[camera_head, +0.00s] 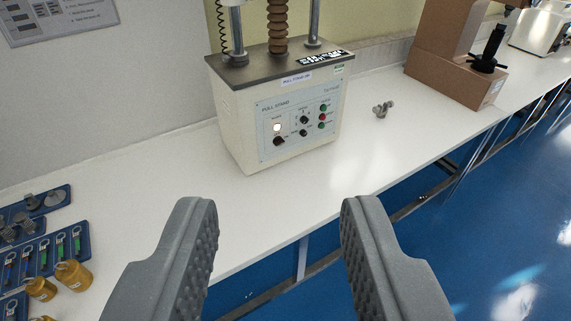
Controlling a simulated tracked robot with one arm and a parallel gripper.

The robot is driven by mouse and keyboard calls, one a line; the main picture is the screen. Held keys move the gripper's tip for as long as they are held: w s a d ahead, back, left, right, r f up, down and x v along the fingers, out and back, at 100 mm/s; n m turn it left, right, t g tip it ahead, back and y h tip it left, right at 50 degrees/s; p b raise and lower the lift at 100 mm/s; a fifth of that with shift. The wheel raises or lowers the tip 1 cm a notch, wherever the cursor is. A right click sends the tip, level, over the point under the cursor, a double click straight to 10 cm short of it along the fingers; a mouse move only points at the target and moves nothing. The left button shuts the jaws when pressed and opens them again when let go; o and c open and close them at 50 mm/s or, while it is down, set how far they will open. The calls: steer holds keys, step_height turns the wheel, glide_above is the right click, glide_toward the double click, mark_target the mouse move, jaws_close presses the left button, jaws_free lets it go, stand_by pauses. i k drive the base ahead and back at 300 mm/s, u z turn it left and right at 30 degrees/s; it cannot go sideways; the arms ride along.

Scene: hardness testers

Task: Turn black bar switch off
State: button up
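The pull stand (247,127), a cream box with a dark top, stands on the white bench ahead of my gripper. Its front panel (271,107) carries a lit white lamp (277,127) at the left. Just below the lamp is a small dark bar switch (279,141); its exact angle is too small to tell. Black knobs and green and red buttons sit to its right. My gripper (281,225) is open and empty, its two grey fingers wide apart in the foreground, short of the panel and lower in the picture.
The white bench (150,200) is clear around the stand. Blue trays (50,250) with metal parts and brass weights (73,275) lie at the lower left. A small metal part (382,109) and a brown machine (455,75) are at the right. Blue floor lies beyond the bench edge.

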mark_target(278, 140)
steer(key=u, duration=0.6)
steer(key=i, duration=0.95)
steer(key=z, duration=0.25)
